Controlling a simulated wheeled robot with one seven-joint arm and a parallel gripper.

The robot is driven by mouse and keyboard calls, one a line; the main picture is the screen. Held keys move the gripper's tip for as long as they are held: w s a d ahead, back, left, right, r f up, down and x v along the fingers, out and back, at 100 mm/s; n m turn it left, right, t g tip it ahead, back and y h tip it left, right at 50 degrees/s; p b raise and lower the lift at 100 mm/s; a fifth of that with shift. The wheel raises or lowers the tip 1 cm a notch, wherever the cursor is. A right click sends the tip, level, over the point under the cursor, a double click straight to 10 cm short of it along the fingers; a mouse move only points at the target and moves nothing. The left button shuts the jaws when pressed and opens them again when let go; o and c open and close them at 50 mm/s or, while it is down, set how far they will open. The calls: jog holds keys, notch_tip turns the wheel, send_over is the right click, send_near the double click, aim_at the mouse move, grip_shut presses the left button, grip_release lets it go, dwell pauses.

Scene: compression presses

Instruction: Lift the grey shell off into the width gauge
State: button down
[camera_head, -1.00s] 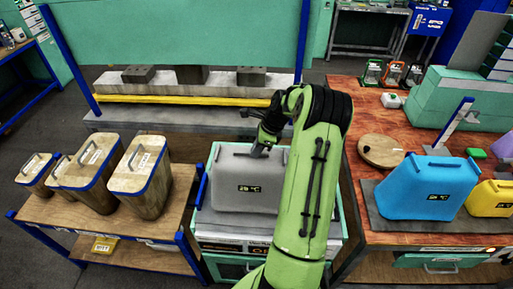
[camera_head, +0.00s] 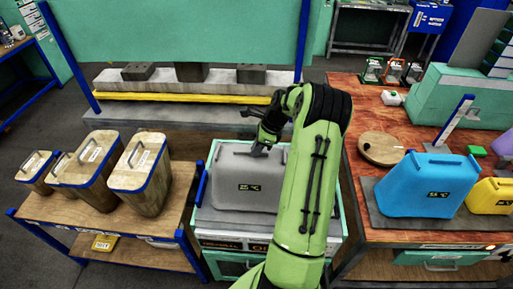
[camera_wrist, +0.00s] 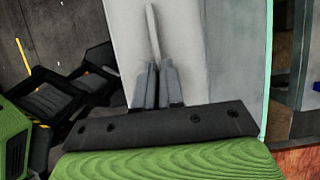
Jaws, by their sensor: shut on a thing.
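The grey shell (camera_head: 235,185) stands upright on a dark plate on the bench in the middle, its display facing me. My gripper (camera_head: 260,150) is at its top edge. In the wrist view, the fingers (camera_wrist: 157,85) are closed on a thin raised ridge of the grey shell (camera_wrist: 205,60). I see no clear gap under the shell; my arm hides its right side. A ruler-like piece with a blue upright (camera_head: 457,122), perhaps the width gauge, stands on the red-brown table at the right.
A blue shell (camera_head: 425,188) and a yellow shell (camera_head: 492,197) stand on the right table, near a round wooden disc (camera_head: 381,150). Several wooden canisters with blue rims (camera_head: 140,175) fill the left bench. A press with a yellow bar (camera_head: 185,99) lies behind.

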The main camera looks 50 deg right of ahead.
jog(key=c, duration=1.2)
grip_release()
jog(key=shift+o, duration=0.2)
jog(key=shift+r, duration=0.1)
jog(key=p+v, duration=0.1)
jog(key=v, duration=1.4)
jog(key=shift+r, duration=0.3)
jog(key=shift+s+d, duration=0.1)
